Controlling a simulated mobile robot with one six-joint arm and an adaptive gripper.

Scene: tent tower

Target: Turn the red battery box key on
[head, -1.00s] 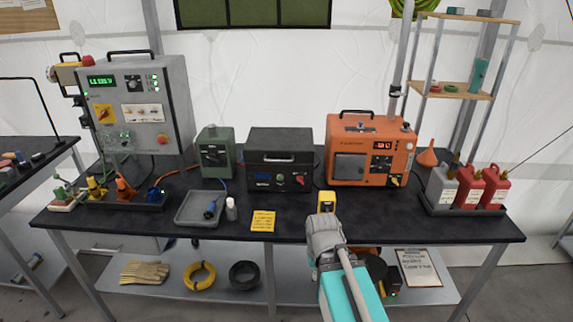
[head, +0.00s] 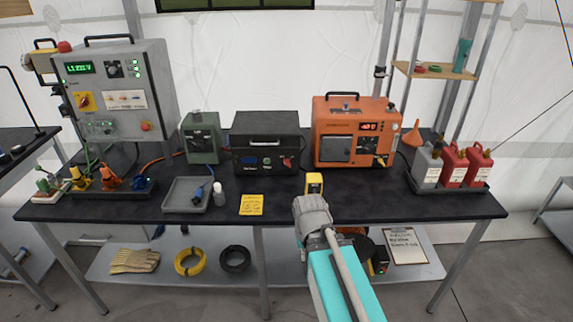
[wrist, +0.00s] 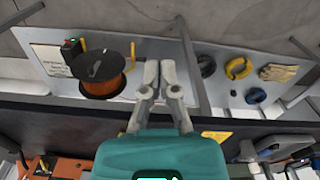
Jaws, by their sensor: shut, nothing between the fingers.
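The battery box (head: 265,142) is a black case with a handle at the back middle of the bench in the head view. Its small red key (head: 287,162) is at the right of its front panel, beside a green round button and a blue display. I cannot tell which way the key is turned. My gripper (wrist: 159,70) is shut and empty in the wrist view, with the low shelf beyond it. In the head view my arm reaches in from below, well in front of the box and to its right; the fingers are not clear there. The wrist view does not show the key.
An orange generator (head: 352,140) stands right of the box, a green unit (head: 201,138) left of it. A yellow device (head: 314,184) stands near the front edge beyond my arm. A grey tray (head: 188,194) and yellow note (head: 252,204) lie left. Fuel cans (head: 454,165) stand right.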

